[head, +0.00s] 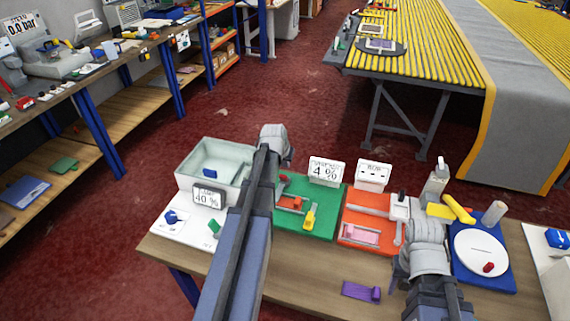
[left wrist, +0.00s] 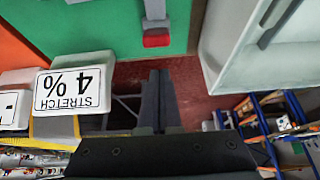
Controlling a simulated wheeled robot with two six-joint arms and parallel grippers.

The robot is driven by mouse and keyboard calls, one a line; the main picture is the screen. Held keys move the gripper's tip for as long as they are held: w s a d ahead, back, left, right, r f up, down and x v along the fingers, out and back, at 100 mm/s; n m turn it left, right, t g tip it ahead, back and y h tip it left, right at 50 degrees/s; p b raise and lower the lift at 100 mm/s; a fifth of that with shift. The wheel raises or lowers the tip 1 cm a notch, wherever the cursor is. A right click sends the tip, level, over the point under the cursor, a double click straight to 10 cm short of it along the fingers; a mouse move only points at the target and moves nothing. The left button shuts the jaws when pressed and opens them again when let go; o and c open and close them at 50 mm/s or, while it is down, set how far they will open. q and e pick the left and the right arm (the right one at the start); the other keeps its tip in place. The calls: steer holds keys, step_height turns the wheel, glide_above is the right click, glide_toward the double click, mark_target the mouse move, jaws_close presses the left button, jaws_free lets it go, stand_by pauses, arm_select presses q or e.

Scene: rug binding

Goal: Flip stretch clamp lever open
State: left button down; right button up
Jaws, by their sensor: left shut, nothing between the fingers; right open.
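The stretch clamp is on a green board (head: 325,221) on the bench in the head view. It has a red part (head: 291,203) and a yellow lever (head: 309,217); my left arm hides its left side. The "STRETCH 4 %" sign (head: 326,171) stands at the board's back edge. In the left wrist view, the green board (left wrist: 105,20) is at the top, with a red-tipped grey bar (left wrist: 156,38). My left gripper (left wrist: 161,98) is shut and empty, apart from the clamp, pointing past the board's edge. My right gripper is open near the orange board (head: 366,237); its fingertips are hard to make out.
A pale bin (head: 193,184) and a "40 %" sign (head: 208,197) are left of my left arm. A blue board (head: 492,272) with a white disc (head: 481,252) is at the right. A purple piece (head: 361,291) lies near the front edge. Red floor lies behind the bench.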

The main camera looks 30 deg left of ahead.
arm_select(q)
steer(key=w+r+p, duration=0.2)
steer(key=w, duration=0.1)
step_height(320, 180, up, 7)
steer(key=p, duration=0.7)
glide_above(282, 177)
steer(key=shift+f, duration=0.1)
steer(key=shift+f, duration=0.1)
steer(key=s+d+f+m+g+h+b, duration=0.1)
steer(key=s+d, duration=0.2)
steer(key=d, duration=0.6)
steer(key=s+d+f+m+g+b, duration=0.1)
steer(key=s+d+f+m, duration=0.1)
steer(key=d, duration=0.8)
steer(key=s+d+f+m+g+y, duration=0.1)
steer(key=s+d+m+g, duration=0.2)
steer(key=s+d, duration=1.1)
steer(key=shift+d+f+g, duration=0.25)
steer(key=shift+d+g, duration=0.15)
steer(key=shift+d, duration=0.4)
